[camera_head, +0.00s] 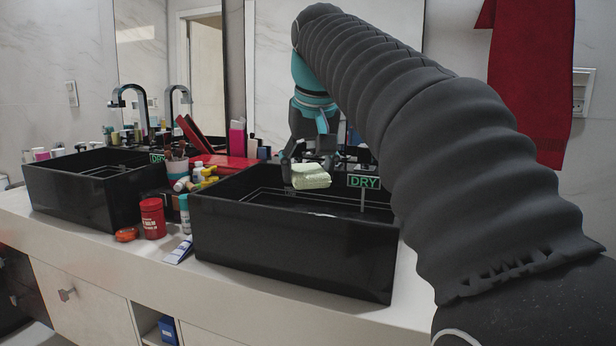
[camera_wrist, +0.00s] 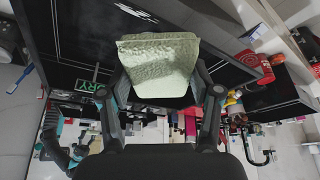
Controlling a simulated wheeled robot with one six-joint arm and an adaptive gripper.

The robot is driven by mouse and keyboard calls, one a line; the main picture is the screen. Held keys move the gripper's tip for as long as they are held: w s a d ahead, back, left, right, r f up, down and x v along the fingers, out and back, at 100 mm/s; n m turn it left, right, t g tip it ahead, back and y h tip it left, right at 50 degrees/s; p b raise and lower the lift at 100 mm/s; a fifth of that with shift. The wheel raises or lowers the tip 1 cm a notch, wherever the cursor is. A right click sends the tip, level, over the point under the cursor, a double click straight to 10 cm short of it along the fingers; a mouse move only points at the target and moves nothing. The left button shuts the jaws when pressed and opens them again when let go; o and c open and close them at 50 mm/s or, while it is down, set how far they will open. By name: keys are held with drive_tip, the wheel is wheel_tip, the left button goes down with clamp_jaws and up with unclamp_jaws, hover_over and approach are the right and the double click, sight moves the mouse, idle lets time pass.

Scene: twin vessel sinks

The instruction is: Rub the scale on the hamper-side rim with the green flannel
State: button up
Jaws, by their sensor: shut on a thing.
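My gripper (camera_head: 308,167) is shut on the green flannel (camera_head: 311,177), a pale green folded pad, at the back part of the right black sink (camera_head: 290,245). In the wrist view the flannel (camera_wrist: 158,62) sits between the two fingers of my gripper (camera_wrist: 158,88), with the dark sink behind it. A whitish streaked mark (camera_wrist: 135,12) shows on the black surface beyond the flannel; a small pale mark (camera_head: 322,214) also shows at the right sink in the head view. I cannot tell whether the flannel touches the sink. No hamper is recognisable.
A second black sink (camera_head: 85,198) stands at the left. Between the sinks are a red jar (camera_head: 152,218), a spray can (camera_head: 185,214), an orange item (camera_head: 126,235) and several bottles. A green DRY sign (camera_head: 364,182) stands at the right sink. A red towel (camera_head: 532,80) hangs at right.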

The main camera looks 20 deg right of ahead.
drive_tip(key=shift+r, duration=1.5)
